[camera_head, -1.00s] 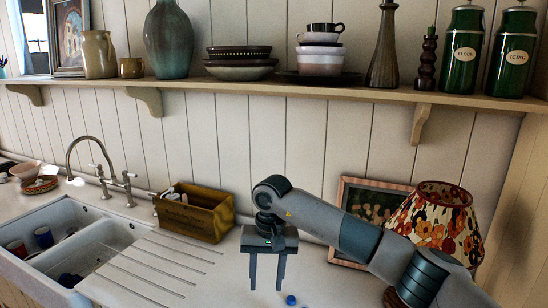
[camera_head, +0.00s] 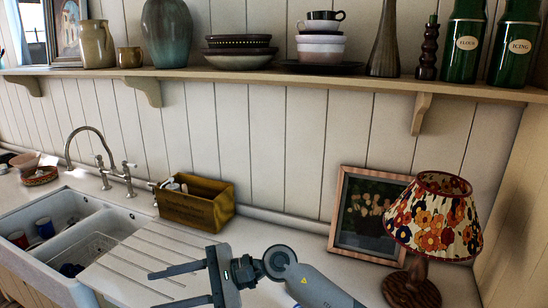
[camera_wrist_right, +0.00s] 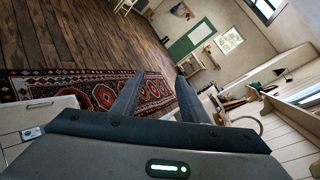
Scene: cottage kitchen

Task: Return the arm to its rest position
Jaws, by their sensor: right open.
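My right arm comes in from the bottom right in the head view. Its gripper (camera_head: 151,291) is low in the picture, pointing left over the counter's ribbed drainboard, with its two fingers apart and nothing between them. The right wrist view shows the same two spread fingers (camera_wrist_right: 160,72) with an empty gap. Beyond them lie the floor and a patterned rug. My left gripper is in neither view.
A wooden box (camera_head: 195,204) stands behind the gripper, left of it the white sink (camera_head: 72,212) with cups inside. A floral lamp (camera_head: 436,216) and a framed picture (camera_head: 366,216) stand at the right. A shelf (camera_head: 270,80) with crockery runs above.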

